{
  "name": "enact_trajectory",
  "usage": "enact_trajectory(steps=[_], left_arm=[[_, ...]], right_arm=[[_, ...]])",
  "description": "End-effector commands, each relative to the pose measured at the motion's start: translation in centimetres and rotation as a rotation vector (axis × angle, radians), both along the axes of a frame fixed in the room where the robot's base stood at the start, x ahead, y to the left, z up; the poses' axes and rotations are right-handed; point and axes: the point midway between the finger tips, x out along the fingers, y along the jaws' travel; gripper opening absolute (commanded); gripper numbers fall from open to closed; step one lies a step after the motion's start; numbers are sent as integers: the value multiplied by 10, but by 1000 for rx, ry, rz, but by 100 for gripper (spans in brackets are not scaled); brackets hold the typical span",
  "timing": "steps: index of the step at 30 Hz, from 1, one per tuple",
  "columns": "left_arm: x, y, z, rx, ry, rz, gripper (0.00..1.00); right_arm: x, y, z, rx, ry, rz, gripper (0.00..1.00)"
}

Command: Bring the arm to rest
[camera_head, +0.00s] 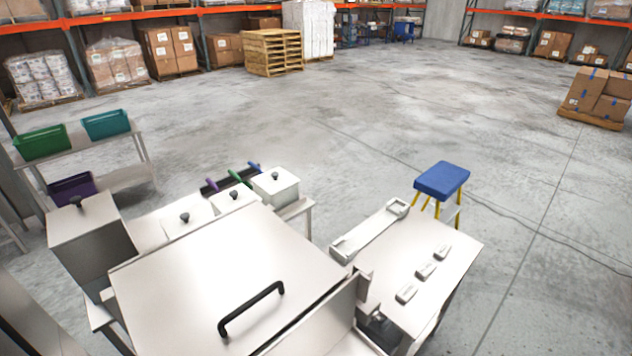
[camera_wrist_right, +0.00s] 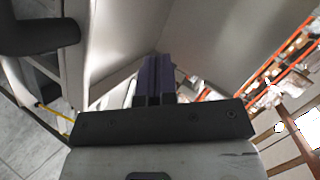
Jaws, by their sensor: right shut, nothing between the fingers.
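My right gripper (camera_wrist_right: 154,78) shows in the right wrist view, its two dark purple fingers side by side and closed with nothing between them. Pale panel surfaces lie around and beyond the fingers; I cannot tell how far away. Neither gripper shows in the head view. My left gripper is in no view.
A steel lid with a black handle (camera_head: 252,308) fills the near middle. To its right a steel table (camera_head: 448,262) bears several small pale blocks. White lidded bins (camera_head: 275,184) stand behind. A blue stool (camera_head: 441,180) stands beyond the table. The floor beyond is open.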

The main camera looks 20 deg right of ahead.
Motion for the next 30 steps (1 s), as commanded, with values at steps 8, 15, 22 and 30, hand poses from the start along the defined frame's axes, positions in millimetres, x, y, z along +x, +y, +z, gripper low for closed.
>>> enact_trajectory(steps=[8,15,22,30], left_arm=[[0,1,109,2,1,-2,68],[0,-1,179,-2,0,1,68],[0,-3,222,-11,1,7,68],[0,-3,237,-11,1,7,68]], right_arm=[[-47,42,69,-390,99,197,0],[-81,55,125,-689,193,309,0],[-104,55,169,-877,273,353,0],[-114,53,188,-963,316,365,0]])
